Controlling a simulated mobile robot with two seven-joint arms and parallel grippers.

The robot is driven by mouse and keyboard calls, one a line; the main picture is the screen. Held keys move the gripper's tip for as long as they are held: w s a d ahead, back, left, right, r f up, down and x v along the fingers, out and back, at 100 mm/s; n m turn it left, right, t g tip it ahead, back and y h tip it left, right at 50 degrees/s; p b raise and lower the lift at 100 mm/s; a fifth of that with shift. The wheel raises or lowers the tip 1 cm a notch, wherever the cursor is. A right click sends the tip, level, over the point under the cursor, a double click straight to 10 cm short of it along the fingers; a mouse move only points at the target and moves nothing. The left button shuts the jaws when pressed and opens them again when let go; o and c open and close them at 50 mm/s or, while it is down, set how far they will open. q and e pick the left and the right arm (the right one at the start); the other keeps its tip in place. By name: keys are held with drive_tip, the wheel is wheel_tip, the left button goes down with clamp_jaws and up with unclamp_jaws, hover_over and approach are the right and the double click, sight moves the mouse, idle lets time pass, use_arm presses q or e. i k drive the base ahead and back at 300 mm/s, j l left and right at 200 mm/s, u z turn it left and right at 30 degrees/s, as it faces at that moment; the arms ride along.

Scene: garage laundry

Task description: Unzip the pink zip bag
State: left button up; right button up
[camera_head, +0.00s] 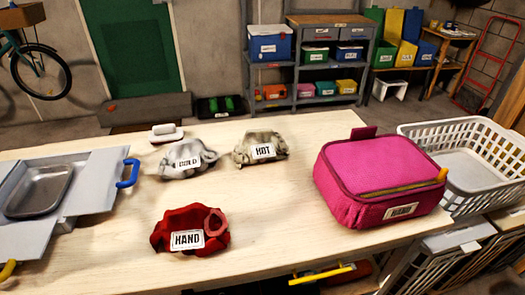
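The pink zip bag (370,165) stands on the right part of the wooden table. It is boxy, with dark red piping and a white label reading "HAND" on its front. A yellowish zip line (395,190) runs along the front top edge, and a small orange pull (442,175) sits at its right end. The top lies flat and looks closed; the inside is hidden. A darker pink tab (363,133) sticks up at the back edge. Neither of my grippers is in view.
A red cloth bundle (190,231) labelled "HAND" and two pale bundles, "COLD" (187,158) and "HOT" (260,149), lie on the table (280,220). A white basket (465,165) is right beside the bag. A grey unit with a metal tray (40,190) is left.

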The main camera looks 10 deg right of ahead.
sight(441, 178)
drive_tip(key=l+z, duration=0.1)
drive_tip(key=z, duration=0.9)
drive_tip(key=l+z, duration=0.1)
drive_tip(key=z, duration=0.4)
